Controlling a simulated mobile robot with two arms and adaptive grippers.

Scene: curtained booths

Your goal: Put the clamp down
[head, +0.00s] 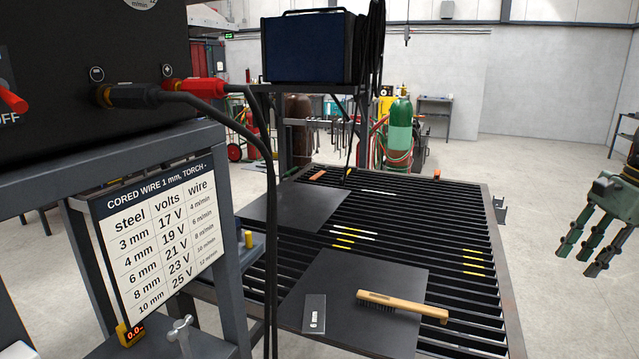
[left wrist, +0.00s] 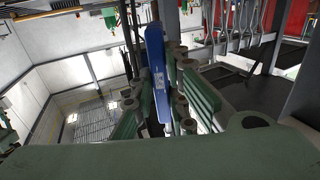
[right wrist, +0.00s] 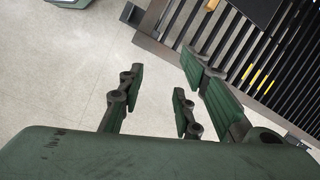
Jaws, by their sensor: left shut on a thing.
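A long blue piece, which looks like the clamp (left wrist: 155,55), stands between the fingers of my left gripper (left wrist: 153,112) in the left wrist view. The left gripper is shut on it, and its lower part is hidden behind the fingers. Neither this piece nor my left gripper shows in the head view. My right gripper (head: 582,260) hangs at the right edge of the head view, beyond the slatted table's right side. In the right wrist view the right gripper (right wrist: 162,85) is open and empty, with floor showing between its fingers.
The slatted welding table (head: 465,225) carries two dark plates; the near plate (head: 400,280) bears a wooden-handled brush (head: 400,305) and a small grey plate (head: 314,314). Bare slats lie at the right. The welder's stand (head: 230,250) and cables (head: 268,200) stand at the left.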

